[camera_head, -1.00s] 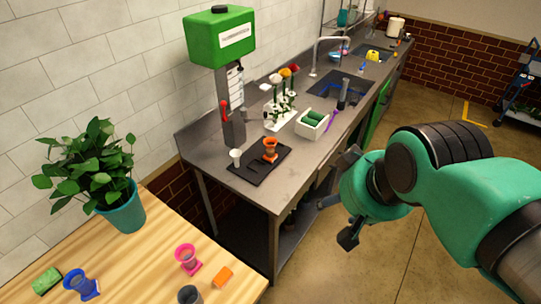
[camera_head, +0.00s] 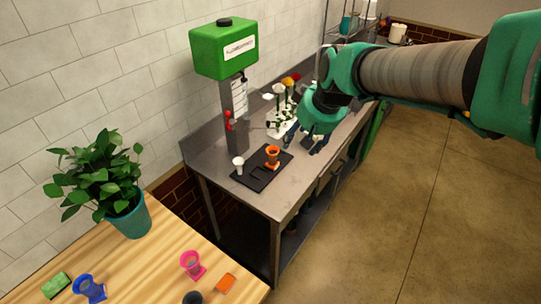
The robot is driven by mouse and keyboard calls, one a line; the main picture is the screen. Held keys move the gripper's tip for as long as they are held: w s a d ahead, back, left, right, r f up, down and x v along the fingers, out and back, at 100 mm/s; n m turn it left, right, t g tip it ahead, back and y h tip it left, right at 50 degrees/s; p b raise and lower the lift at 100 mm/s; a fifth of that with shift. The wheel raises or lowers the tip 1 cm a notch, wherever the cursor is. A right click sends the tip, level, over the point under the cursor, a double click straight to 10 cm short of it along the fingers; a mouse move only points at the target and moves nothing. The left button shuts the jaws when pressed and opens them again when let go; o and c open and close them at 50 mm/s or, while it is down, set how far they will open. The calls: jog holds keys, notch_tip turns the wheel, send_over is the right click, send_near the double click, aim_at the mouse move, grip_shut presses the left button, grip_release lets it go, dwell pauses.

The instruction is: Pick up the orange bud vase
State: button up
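The orange bud vase (camera_head: 272,155) stands upright on the black tray (camera_head: 254,181) at the front end of the steel counter. My gripper (camera_head: 302,142) is just to the right of the vase in the picture and apart from it. Its two dark fingers point down and to the left and are spread, with nothing seen between them. My arm covers the part of the counter behind the gripper.
A small white cup (camera_head: 239,163) stands left of the vase on the tray. The green dispenser (camera_head: 224,47) rises behind it. Flowers (camera_head: 281,100) stand behind the gripper. A wooden table (camera_head: 140,265) in front holds a plant (camera_head: 97,180), a blue vase (camera_head: 88,287) and a pink vase (camera_head: 191,263).

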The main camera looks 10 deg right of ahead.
jog(key=w+f+n+p, duration=0.1)
jog(key=w+f+p, duration=0.1)
jog(key=w+f, duration=0.8)
jog(key=w+f+n+p, duration=0.1)
jog(key=w+f+p, duration=0.2)
jog(key=w+f, duration=0.8)
jog(key=w, duration=0.6)
jog(key=shift+a+f+g+y, duration=0.2)
jog(key=shift+f+g+y, duration=0.1)
jog(key=shift+w, duration=0.15)
send_near(273, 151)
jog(key=shift+s+a+f, duration=0.1)
jog(key=shift+a+f, duration=0.25)
jog(key=shift+f, duration=0.4)
jog(key=shift+s+a+f, duration=0.15)
jog(key=shift+a+f, duration=0.15)
jog(key=shift+f, duration=0.5)
jog(key=shift+w+p+x, duration=0.1)
jog(key=shift+p+x, duration=0.1)
jog(key=shift+x, duration=1.1)
jog(key=shift+w+p+x, duration=0.15)
jog(key=shift+p+x, duration=0.05)
jog(key=shift+x, duration=1.15)
jog(key=shift+d+r, duration=0.1)
jog(key=shift+r, duration=0.05)
